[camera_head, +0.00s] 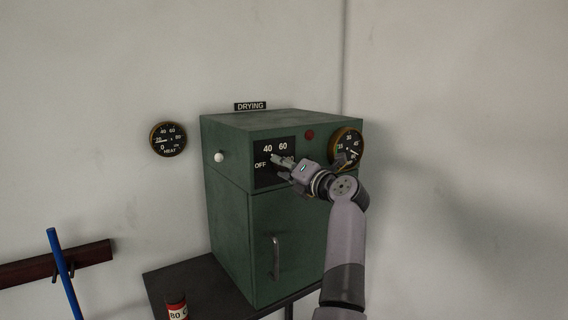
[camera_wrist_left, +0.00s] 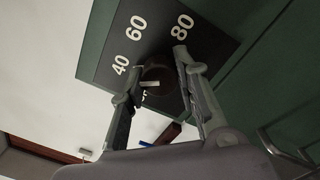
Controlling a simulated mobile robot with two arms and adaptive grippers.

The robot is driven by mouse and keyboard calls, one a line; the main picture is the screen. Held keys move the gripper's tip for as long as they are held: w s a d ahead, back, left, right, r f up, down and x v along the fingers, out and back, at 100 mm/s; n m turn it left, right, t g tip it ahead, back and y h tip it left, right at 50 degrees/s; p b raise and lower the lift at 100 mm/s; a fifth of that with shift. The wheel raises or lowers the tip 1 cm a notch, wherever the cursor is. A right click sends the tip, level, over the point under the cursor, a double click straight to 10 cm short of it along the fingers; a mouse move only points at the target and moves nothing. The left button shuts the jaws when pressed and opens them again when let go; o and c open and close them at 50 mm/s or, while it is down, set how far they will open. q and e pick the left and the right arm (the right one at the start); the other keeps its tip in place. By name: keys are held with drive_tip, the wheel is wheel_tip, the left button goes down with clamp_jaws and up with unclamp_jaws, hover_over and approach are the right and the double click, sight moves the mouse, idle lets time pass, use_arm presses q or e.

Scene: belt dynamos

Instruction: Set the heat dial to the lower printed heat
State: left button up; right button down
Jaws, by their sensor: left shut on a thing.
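The heat dial is a round dark knob with a pale pointer (camera_wrist_left: 150,84) on a black panel (camera_head: 261,180) of the green drying oven (camera_head: 226,162). The panel is printed OFF, 40 and 60 in the head view; 40, 60 and 80 show in the wrist view. My left gripper (camera_head: 278,160) is at the panel, its fingers on either side of the knob and shut on it. The pointer's light mark lies on the OFF and 40 side; its exact setting cannot be told. In the head view the gripper hides most of the knob. My right gripper is not in view.
A round HEAT gauge (camera_head: 168,139) hangs on the wall. A brass-rimmed timer (camera_head: 347,145) and red lamp (camera_head: 309,135) are on the oven's front, near my arm. A blue rod (camera_head: 62,265) is at the left.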

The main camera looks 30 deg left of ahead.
use_arm(q)
drive_tip(key=shift+r+m, duration=0.1)
drive_tip(key=shift+m, duration=0.2)
drive_tip(key=o, duration=1.1)
drive_tip(key=shift+w+d, duration=0.1)
drive_tip(key=shift+d, duration=0.05)
drive_tip(key=shift+o, duration=0.4)
